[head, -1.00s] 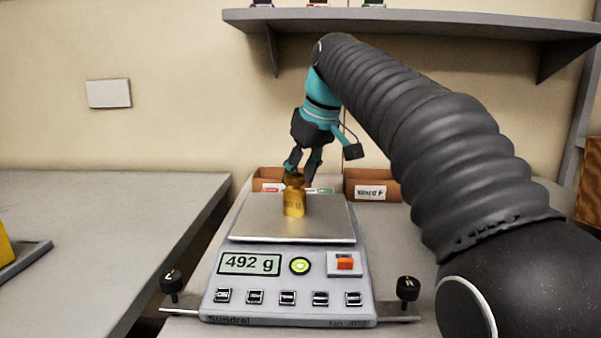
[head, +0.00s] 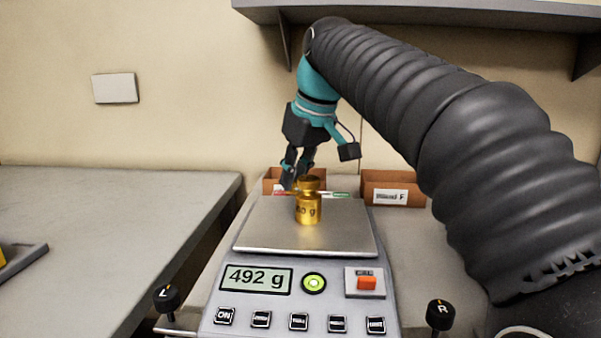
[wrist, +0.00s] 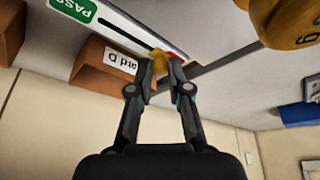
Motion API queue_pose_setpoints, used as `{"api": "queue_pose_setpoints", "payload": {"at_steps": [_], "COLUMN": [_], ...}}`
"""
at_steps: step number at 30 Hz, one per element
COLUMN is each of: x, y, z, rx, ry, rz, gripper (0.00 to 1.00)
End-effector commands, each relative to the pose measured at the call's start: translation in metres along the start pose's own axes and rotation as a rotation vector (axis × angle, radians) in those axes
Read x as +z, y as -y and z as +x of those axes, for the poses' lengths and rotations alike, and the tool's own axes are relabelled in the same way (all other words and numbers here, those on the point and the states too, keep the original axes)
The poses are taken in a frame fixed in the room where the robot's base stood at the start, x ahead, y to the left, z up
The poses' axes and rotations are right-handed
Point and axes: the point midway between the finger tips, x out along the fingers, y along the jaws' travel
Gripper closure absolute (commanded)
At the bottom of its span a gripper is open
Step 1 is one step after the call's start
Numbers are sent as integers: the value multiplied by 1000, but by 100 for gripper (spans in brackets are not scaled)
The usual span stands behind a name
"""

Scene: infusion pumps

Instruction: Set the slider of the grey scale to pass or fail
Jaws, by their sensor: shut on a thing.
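The grey scale (head: 240,312) stands on the bench, its display (head: 256,278) reading 492 g. A brass weight (head: 309,208) stands upright on its pan (head: 262,240); part of it also shows in the wrist view (wrist: 285,20). Behind the pan is a slider strip with a green label (head: 339,195) at the right. My gripper (wrist: 158,68) is shut on a small yellow slider knob (wrist: 158,57), left of and behind the weight in the head view (head: 290,183).
Two brown boxes stand behind the scale, one at left (head: 315,175) partly hidden by my gripper, one at right (head: 377,181) with a white label. A shelf (head: 400,16) hangs above. Black knobs (head: 167,298) and (head: 440,313) flank the scale. The left table (head: 110,225) is mostly clear.

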Motion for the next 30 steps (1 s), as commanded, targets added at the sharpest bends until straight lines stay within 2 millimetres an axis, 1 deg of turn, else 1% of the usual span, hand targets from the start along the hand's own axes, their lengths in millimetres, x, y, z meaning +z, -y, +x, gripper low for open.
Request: {"api": "queue_pose_setpoints", "payload": {"at_steps": [3, 4, 5, 6, 7, 15, 19, 23, 30], "x": [-2, -2, -2, -2, -2, -1, -1, -2, -2], "y": [2, 2, 2, 2, 2, 0, 0, 0, -1], "z": [0, 0, 0, 0, 0, 0, -7, -26, -69], "rx": [-3, -3, -3, -3, -3, -2, -2, 0, -1], "ry": [-5, -5, -5, -5, -5, -3, -3, -6, -6], "rz": [-3, -3, -3, -3, -3, -1, -1, -1, -1], "gripper": [100, 75, 67, 57, 56, 56, 56, 56, 56]}}
